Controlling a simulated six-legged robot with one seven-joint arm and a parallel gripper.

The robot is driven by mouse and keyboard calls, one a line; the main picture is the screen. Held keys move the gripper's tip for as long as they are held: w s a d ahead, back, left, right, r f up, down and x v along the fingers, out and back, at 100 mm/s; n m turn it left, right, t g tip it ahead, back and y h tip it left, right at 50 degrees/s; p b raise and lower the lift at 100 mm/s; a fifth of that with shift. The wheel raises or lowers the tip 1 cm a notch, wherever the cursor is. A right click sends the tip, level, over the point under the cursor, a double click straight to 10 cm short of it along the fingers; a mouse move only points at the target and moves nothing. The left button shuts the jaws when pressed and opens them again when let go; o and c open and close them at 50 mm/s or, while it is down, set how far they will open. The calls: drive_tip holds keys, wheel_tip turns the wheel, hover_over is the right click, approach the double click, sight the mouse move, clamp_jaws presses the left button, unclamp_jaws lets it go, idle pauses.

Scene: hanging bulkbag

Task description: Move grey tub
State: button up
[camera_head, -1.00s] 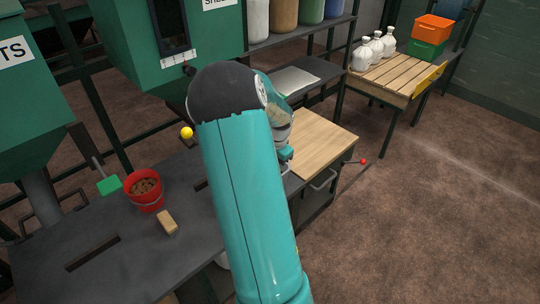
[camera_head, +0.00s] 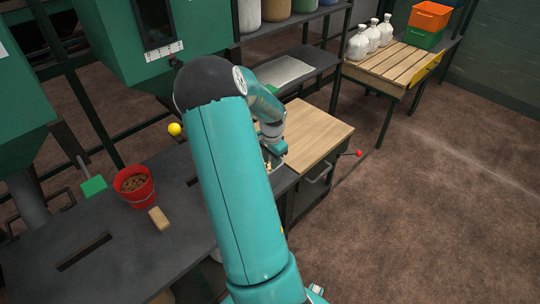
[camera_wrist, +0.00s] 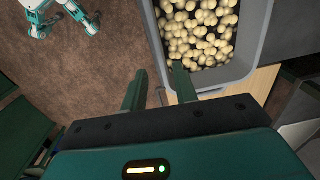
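The grey tub (camera_wrist: 262,50) shows in the wrist view at the upper right. It is full of pale yellow, rounded lumps (camera_wrist: 200,32). My gripper (camera_wrist: 159,72) is open at the tub's near left corner. The left finger is outside the tub's left wall and the right finger overlaps the tub's inside. I see a gap between the fingers; contact with the wall cannot be told. In the head view my gripper (camera_head: 274,153) is low by the wooden board, and my arm hides most of the tub.
A wooden board (camera_head: 312,135) lies at the dark bench's right end. The bench holds a red bucket (camera_head: 134,187), a tan block (camera_head: 158,218) and a green scoop (camera_head: 93,186). The floor at right is clear.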

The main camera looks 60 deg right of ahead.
drive_tip(key=f, duration=0.8)
drive_tip(key=w+f, duration=0.1)
drive_tip(key=f, duration=0.2)
drive_tip(key=shift+d+f, duration=0.1)
drive_tip(key=shift+f, duration=0.3)
drive_tip(key=shift+c, duration=0.2)
clamp_jaws()
idle(0.6)
